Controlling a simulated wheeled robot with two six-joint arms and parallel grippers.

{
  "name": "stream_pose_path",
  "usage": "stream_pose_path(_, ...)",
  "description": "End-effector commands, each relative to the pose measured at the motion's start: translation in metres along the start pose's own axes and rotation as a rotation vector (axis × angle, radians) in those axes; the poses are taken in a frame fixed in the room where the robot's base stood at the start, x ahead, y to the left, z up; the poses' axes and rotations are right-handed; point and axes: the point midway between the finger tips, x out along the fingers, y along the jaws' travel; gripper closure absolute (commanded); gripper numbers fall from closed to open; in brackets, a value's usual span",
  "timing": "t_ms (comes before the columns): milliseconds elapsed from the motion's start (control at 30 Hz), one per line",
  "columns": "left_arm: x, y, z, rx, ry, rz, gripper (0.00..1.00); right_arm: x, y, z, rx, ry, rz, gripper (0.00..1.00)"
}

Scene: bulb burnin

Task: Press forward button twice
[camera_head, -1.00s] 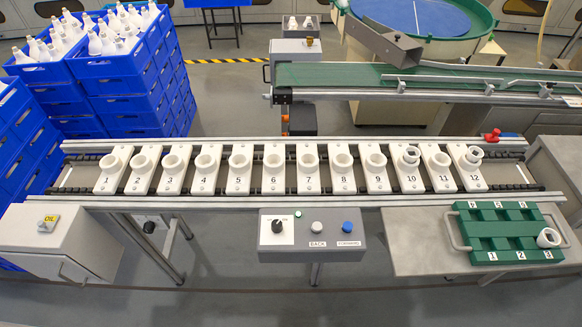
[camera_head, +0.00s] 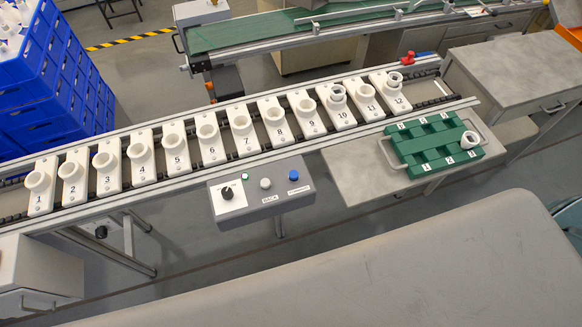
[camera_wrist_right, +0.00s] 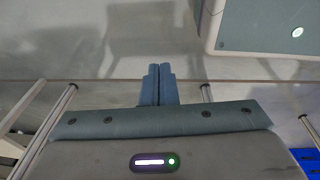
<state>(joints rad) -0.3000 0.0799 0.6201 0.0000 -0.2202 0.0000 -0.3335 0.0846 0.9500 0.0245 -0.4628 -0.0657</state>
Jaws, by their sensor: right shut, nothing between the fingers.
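The control box (camera_head: 262,190) is mounted at the front of the conveyor in the head view. The blue button's label, the forward one, is small and blurred here. My right gripper (camera_wrist_right: 159,70) shows in the right wrist view with its two fingers together and nothing between them. It points at grey floor, apart from the control box. Neither gripper shows in the head view.
Numbered white sockets (camera_head: 207,135) line the conveyor. A green tray (camera_head: 436,147) with one white ring-shaped piece (camera_head: 469,140) sits on the side table (camera_head: 350,175). Blue crates (camera_head: 60,90) stand at the left. A large grey surface (camera_head: 400,265) fills the lower right foreground.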

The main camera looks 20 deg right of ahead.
Motion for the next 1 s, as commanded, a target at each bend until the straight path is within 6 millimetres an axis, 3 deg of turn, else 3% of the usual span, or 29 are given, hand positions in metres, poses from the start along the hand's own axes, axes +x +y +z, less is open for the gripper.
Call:
stream_pose_path(33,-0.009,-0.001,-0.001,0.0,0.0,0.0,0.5,-0.02,0.001,-0.023,-0.011,0.019,-0.002,1.0)
stream_pose_path(200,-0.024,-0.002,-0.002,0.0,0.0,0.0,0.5,-0.078,0.002,-0.083,-0.048,0.054,-0.013,1.0)
stream_pose_path(500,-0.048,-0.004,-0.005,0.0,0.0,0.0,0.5,-0.202,0.001,-0.167,-0.127,0.118,-0.035,1.0)
stream_pose_path(700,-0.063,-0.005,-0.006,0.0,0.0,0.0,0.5,-0.295,-0.002,-0.201,-0.185,0.161,-0.049,1.0)
stream_pose_path(1000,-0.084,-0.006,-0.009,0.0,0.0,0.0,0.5,-0.423,-0.013,-0.234,-0.34,0.241,-0.081,1.0)
